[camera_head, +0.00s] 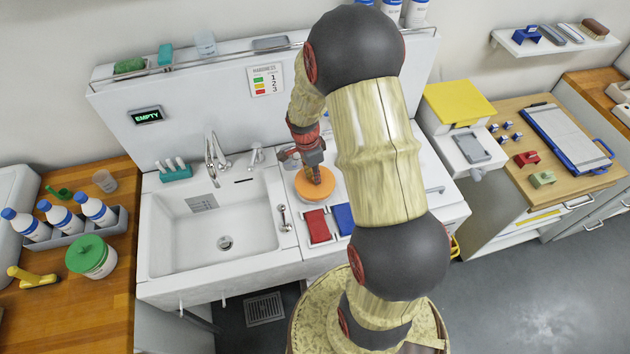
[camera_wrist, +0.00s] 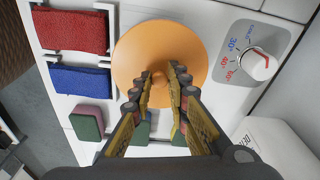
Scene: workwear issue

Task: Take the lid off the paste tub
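A round orange lid (camera_head: 315,188) with a small knob covers a pale tub on the white ledge right of the sink. The lid also fills the middle of the wrist view (camera_wrist: 160,48). My gripper (camera_head: 317,178) points down over its centre. In the wrist view my fingertips (camera_wrist: 162,72) stand on either side of the knob with a narrow gap; whether they press on it I cannot tell. A second tub, white with a green lid (camera_head: 90,254), stands on the wooden counter at left, away from my gripper. Neither tub carries a readable label.
A red cloth (camera_head: 318,227) and a blue cloth (camera_head: 343,219) lie in front of the orange lid. A dial (camera_wrist: 257,63) is beside it. The sink basin (camera_head: 170,240) is empty. A bottle rack (camera_head: 75,230) stands at left. Bare wood (camera_head: 110,310) shows at the left counter's front.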

